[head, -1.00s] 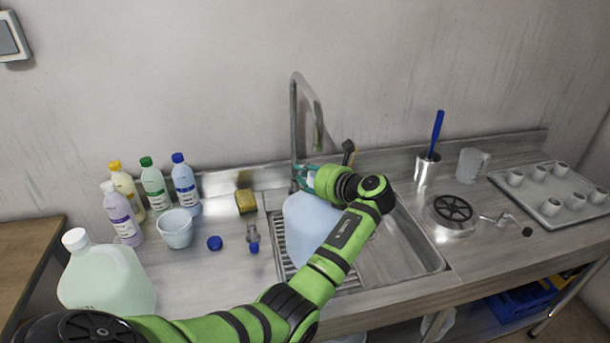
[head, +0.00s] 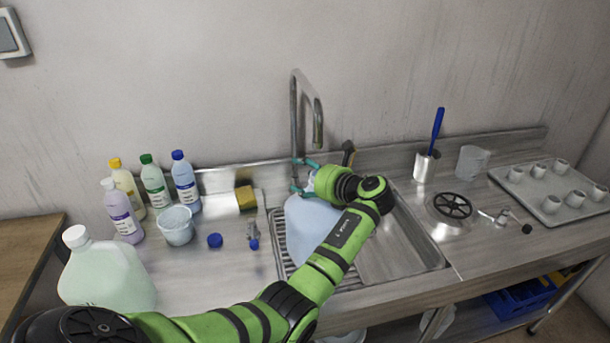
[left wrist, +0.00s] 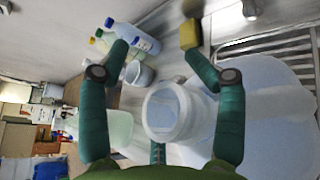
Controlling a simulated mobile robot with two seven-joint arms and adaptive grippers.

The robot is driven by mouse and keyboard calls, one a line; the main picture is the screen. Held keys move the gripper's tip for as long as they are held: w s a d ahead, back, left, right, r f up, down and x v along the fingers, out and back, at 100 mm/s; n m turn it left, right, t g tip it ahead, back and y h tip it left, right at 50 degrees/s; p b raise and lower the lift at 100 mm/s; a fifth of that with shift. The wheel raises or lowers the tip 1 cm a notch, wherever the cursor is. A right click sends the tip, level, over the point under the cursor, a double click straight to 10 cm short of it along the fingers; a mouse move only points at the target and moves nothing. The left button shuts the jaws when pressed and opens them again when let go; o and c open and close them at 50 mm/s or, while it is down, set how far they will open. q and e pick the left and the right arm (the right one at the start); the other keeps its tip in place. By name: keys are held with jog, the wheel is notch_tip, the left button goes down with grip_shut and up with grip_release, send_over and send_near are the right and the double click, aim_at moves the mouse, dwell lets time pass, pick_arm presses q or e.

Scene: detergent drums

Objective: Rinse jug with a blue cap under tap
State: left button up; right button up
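A pale blue jug (head: 308,232) stands at the left of the sink (head: 405,240), partly hidden by my left arm. In the left wrist view the jug (left wrist: 272,100) has an uncapped round mouth. My left gripper (head: 302,177) is at its neck. In the left wrist view the fingers of the gripper (left wrist: 162,117) are spread on either side of the neck, with a clear gap on the left. A blue cap (head: 214,241) lies on the counter. The tap (head: 318,125) rises behind the jug; I see no water running. My right gripper is out of view.
A greenish jug with a white cap (head: 105,278) stands front left. Several bottles (head: 155,190), a small pail (head: 176,226) and a yellow sponge (head: 245,197) are behind. A brush holder (head: 425,167), a clear pitcher (head: 472,162) and a cup tray (head: 550,208) stand right.

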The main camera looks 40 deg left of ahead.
pick_arm(q)
jog(key=v, duration=1.2)
